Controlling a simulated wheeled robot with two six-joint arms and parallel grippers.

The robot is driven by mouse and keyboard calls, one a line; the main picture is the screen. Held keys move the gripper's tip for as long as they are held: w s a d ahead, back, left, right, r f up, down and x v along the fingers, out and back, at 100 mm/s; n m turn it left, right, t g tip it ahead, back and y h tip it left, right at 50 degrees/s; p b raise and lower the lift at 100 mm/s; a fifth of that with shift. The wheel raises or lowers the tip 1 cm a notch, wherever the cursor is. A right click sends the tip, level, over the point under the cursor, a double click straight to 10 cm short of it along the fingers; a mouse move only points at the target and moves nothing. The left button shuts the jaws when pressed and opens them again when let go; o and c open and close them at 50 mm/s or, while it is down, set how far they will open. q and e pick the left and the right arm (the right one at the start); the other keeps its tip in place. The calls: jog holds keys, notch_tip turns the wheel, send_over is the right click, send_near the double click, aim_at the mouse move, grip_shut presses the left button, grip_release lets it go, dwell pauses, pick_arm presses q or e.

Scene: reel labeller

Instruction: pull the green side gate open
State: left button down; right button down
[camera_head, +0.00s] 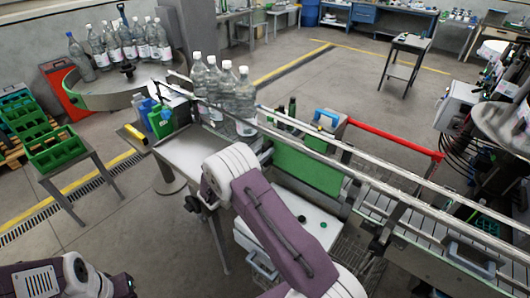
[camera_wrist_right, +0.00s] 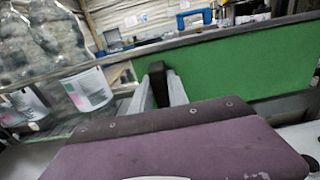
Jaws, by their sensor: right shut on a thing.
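The green side gate (camera_head: 308,166) is a flat panel under the rails on the near side of the conveyor. In the right wrist view the gate (camera_wrist_right: 235,68) fills the right and middle, close to my gripper. My right gripper (camera_wrist_right: 160,85) is shut on a dark upright handle (camera_wrist_right: 157,76) at the left part of the gate. In the head view my purple and white right arm reaches up to the gate's left end and hides the fingers. Of my left arm only a purple part shows at the bottom left; its gripper is out of view.
Clear bottles (camera_head: 226,92) stand on the line left of the gate, with more on a round table (camera_head: 112,92). Metal guide rails (camera_head: 375,182) run above the gate. A red bar (camera_head: 385,137) lies behind. A white cabinet (camera_head: 302,222) sits below the gate.

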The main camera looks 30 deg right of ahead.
jog(key=c, duration=1.3)
grip_release()
jog(key=shift+w+d, duration=0.1)
jog(key=b+v, duration=0.3)
jog(key=v, duration=0.6)
